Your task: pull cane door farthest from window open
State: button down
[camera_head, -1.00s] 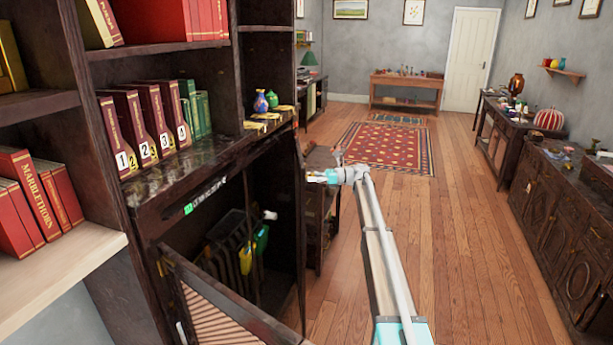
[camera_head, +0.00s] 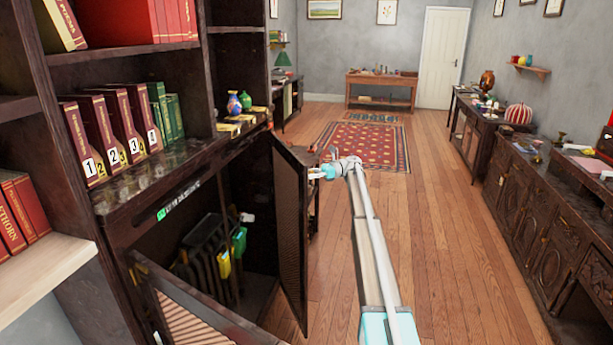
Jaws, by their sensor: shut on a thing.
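The right cane door (camera_head: 291,225) of the dark wooden cabinet stands swung out from its opening, its meshed inner face showing. My gripper (camera_head: 314,172) is at this door's free edge, on its far side, shut on the door. The fingertips and any handle between them are too small and partly hidden to make out. The left cane door (camera_head: 200,315) also stands open, low in front of the cabinet and cut off by the bottom edge.
Inside the cabinet are a dark ribbed heater-like object (camera_head: 205,255) and yellow and green items (camera_head: 238,240). Shelves with red binders (camera_head: 125,130) rise at left. A long dark sideboard (camera_head: 540,220) lines the right. The wooden floor (camera_head: 440,220) between is clear.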

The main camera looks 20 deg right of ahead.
jog(key=shift+w+r, duration=0.1)
jog(key=shift+w, duration=0.25)
jog(key=shift+c, duration=1.9)
grip_release()
jog(key=shift+o, duration=0.2)
jog(key=shift+s+d, duration=0.1)
